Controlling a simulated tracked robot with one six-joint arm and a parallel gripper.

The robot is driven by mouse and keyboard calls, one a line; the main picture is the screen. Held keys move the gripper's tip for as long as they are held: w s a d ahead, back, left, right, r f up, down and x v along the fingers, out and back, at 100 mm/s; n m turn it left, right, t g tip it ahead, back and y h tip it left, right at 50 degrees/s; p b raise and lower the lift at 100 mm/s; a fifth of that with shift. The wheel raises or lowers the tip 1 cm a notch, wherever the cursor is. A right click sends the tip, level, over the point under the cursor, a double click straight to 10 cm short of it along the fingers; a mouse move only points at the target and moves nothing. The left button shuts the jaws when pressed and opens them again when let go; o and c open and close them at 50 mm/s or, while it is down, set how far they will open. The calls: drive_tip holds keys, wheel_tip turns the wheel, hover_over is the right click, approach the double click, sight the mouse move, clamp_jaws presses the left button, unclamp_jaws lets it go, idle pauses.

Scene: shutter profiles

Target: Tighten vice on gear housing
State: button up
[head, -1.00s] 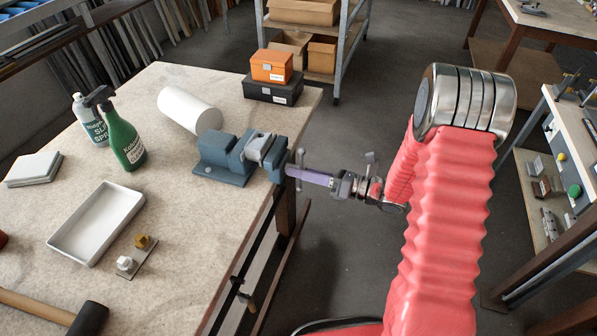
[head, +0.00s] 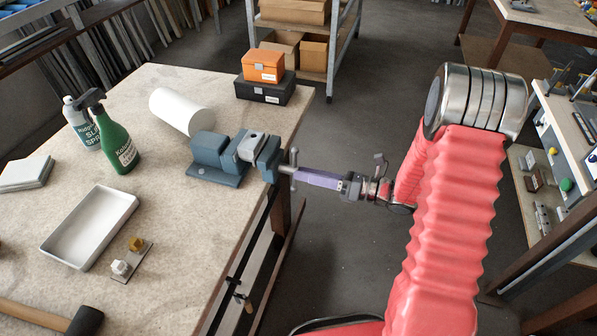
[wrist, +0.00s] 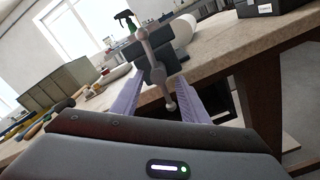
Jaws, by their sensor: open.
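The blue-grey vice (head: 215,160) is fixed near the right edge of the workbench (head: 165,230). A light grey metal piece, likely the gear housing (head: 252,145), sits between its jaws; how tightly it is held cannot be told. The vice's handle bar (head: 293,166) sticks out past the bench edge. My gripper (head: 298,174) points at it from the right, with purple fingers. In the wrist view my gripper (wrist: 156,84) is open, its fingers on either side of the tilted handle bar (wrist: 157,68), with visible gaps.
A white cylinder (head: 180,110) lies behind the vice. Orange (head: 263,66) and black (head: 266,88) boxes are stacked at the bench's far corner. Floor beside the bench is clear.

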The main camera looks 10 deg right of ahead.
drive_tip(key=v, duration=1)
idle(0.5)
idle(0.3)
drive_tip(key=s+a+r+n+g+h, duration=0.75)
drive_tip(key=s+a+n, duration=0.35)
drive_tip(key=n, duration=0.5)
drive_tip(key=shift+s+d+r+n+t+h, duration=0.95)
drive_tip(key=shift+s+r+n+h, duration=0.6)
drive_tip(key=shift+n, duration=0.85)
drive_tip(key=shift+s+d+r+n+t+h, duration=0.8)
drive_tip(key=shift+s+d+r+n+h, duration=0.4)
drive_tip(key=shift+r+n, duration=0.85)
drive_tip(key=shift+s+d+r+n+t+h, duration=0.9)
drive_tip(key=shift+s+r+n+h, duration=0.55)
drive_tip(key=shift+n, duration=1.3)
